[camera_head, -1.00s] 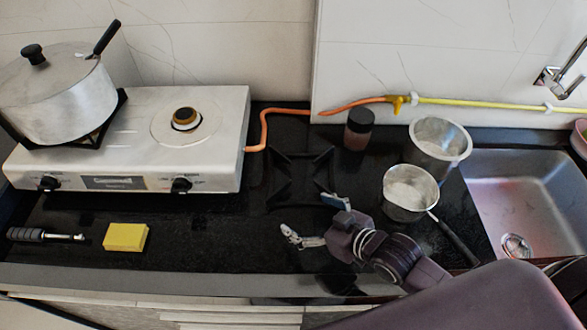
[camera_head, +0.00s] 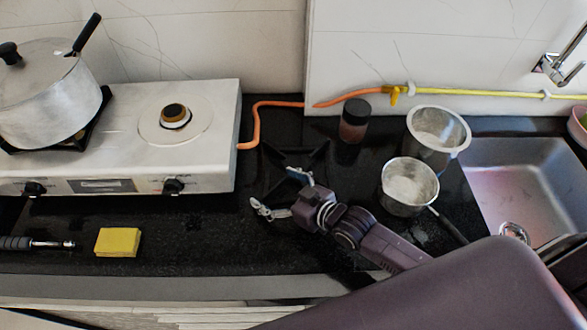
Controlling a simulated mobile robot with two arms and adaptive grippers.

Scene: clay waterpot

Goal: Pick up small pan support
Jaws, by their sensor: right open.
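The small pan support (camera_head: 284,160) is a black, cross-like metal stand lying on the black countertop, to the right of the stove. Its front part is partly hidden by my right gripper, and its dark colour blends into the counter. My right gripper (camera_head: 279,193) is open, with its fingers spread at the front of the support. One finger is at the support's front left and the other is over its front right part. I cannot tell whether they touch it. My left gripper is not in view.
The white stove (camera_head: 210,110) bears a lidded pot (camera_head: 50,100). A dark jar (camera_head: 354,125), a metal pot (camera_head: 455,150) and a handled saucepan (camera_head: 409,207) stand to the right, before the sink (camera_head: 540,190). A yellow sponge (camera_head: 118,242) lies front left. An orange hose (camera_head: 256,122) runs behind.

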